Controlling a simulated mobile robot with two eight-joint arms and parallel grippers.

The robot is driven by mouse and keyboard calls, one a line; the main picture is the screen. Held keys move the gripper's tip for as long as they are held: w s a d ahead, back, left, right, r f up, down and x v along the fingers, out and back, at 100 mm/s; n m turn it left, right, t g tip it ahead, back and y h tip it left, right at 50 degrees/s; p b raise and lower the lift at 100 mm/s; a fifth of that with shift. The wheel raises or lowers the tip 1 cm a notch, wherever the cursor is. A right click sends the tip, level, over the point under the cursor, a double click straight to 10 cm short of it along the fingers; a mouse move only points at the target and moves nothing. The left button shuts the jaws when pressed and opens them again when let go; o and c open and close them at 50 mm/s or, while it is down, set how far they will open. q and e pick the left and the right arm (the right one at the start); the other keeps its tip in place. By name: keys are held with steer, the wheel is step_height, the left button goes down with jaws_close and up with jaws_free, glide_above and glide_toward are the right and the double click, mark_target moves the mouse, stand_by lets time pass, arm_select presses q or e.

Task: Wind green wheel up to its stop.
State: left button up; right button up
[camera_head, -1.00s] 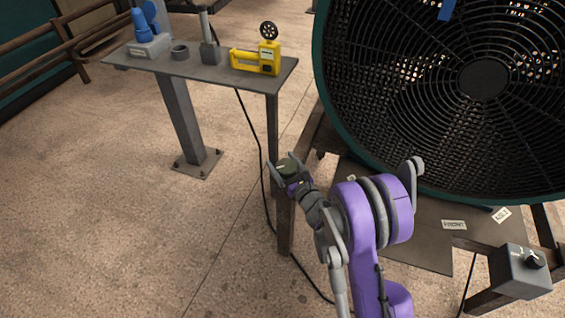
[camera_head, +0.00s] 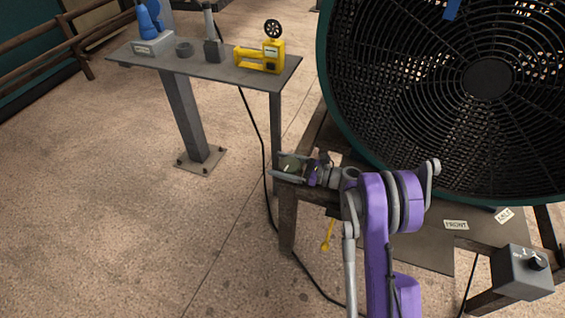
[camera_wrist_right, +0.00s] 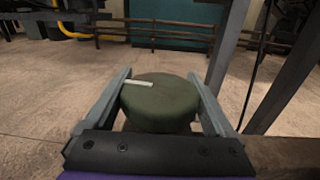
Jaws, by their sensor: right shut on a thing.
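The green wheel (camera_head: 291,164) is a dark green round knob with a pale mark on its top. It sits at the corner of the wooden stand in front of the big fan. My right gripper (camera_head: 288,166) is shut on it, one finger along each side. The right wrist view shows the wheel (camera_wrist_right: 160,100) between the two fingers, its pale mark pointing to the left. The wheel's underside and mounting are hidden. My left gripper is not in view.
A large fan (camera_head: 489,78) fills the upper right. A grey table (camera_head: 215,70) with a yellow tool (camera_head: 262,57) stands behind. A yellow lever (camera_head: 328,235) hangs below my arm. A control box (camera_head: 523,272) is at the lower right. A black cable runs along the floor.

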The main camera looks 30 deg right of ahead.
steer(key=shift+s+a+n+g+y, duration=0.1)
steer(key=shift+s+n+g+y, duration=0.05)
steer(key=shift+n+g+y, duration=0.7)
steer(key=shift+s+a+n+g+y, duration=0.15)
steer(key=shift+n+g+y, duration=0.45)
steer(key=shift+g, duration=0.4)
steer(key=shift+s+a+n+g+y, duration=0.1)
steer(key=shift+s+n+g+y, duration=0.05)
steer(key=shift+n+g+y, duration=0.7)
steer(key=shift+g, duration=0.4)
steer(key=o, duration=1.1)
steer(key=shift+t, duration=0.3)
